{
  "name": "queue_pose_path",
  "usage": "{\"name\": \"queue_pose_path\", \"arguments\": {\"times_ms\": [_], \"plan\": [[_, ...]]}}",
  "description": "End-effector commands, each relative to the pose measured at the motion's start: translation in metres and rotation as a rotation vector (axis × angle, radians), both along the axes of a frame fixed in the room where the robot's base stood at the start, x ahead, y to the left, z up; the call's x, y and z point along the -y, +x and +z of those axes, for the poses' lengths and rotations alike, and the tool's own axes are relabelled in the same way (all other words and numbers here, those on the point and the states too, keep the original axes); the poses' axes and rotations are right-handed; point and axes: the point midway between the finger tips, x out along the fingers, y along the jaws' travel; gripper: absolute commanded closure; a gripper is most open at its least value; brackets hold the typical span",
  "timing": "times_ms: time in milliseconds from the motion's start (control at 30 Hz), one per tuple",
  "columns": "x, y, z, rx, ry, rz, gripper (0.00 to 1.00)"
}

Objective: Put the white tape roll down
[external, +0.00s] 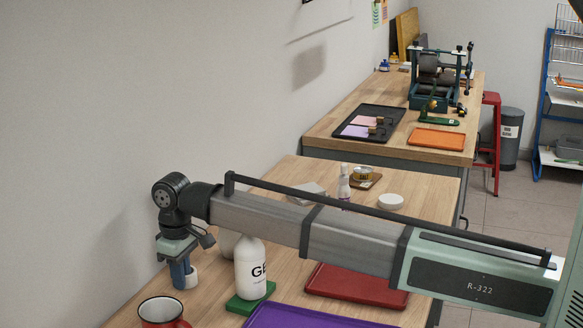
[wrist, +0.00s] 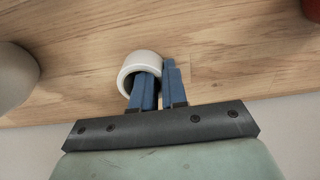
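The white tape roll (wrist: 139,62) is a short white ring at my fingertips in the wrist view. One blue finger of my gripper (wrist: 159,82) goes into its hole and the other is outside, with the roll's wall between them. My gripper looks shut on that wall. In the external view my gripper (external: 183,275) points down at the left of the wooden table, and the roll (external: 192,273) shows partly behind the fingers. The roll is at or close above the tabletop; I cannot tell whether it touches.
A white bottle (external: 250,268) on a green base (external: 236,304) stands right of my gripper, with a pale rounded object (external: 228,242) behind it. A red mug (external: 162,312), purple tray (external: 300,319) and red tray (external: 365,290) are nearer. The wall is close on the left.

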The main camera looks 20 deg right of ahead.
Motion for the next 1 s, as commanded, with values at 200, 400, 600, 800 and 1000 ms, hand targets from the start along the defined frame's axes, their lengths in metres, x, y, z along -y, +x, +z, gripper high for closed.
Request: {"name": "queue_pose_path", "arguments": {"times_ms": [200,400,600,800,1000], "plan": [[0.000,0.000,-0.002,-0.001,-0.001,0.000,0.67],[0.000,0.000,-0.002,-0.002,-0.002,0.000,0.58],[0.000,0.000,0.000,-0.002,-0.002,0.000,0.58],[0.000,0.000,0.017,-0.001,-0.001,0.000,0.58],[0.000,0.000,0.049,0.000,0.000,0.000,0.58]]}}
